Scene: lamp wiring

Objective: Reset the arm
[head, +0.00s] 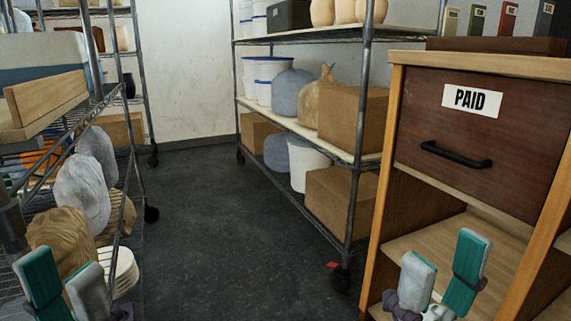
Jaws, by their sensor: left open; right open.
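My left gripper (65,285) is at the bottom left, its two teal and grey fingers apart and nothing visible between them. It shows in front of the left wire rack's lower shelf, close in the picture to a brown sack (62,240) and a stack of pale round plates (121,270). My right gripper (441,273) is at the bottom right, fingers apart and empty. It shows in front of the wooden cabinet's open lower compartment (430,245). The picture does not settle whether it is inside. Both wrists are mostly cut off by the lower edge. No lamp or wiring is visible.
The cabinet has a shut drawer (450,190) with a black handle (455,154) and a PAID label (472,99). A wheeled wire rack (363,130) holds boxes, sacks and white tubs. Dark floor (215,220) is clear between the racks.

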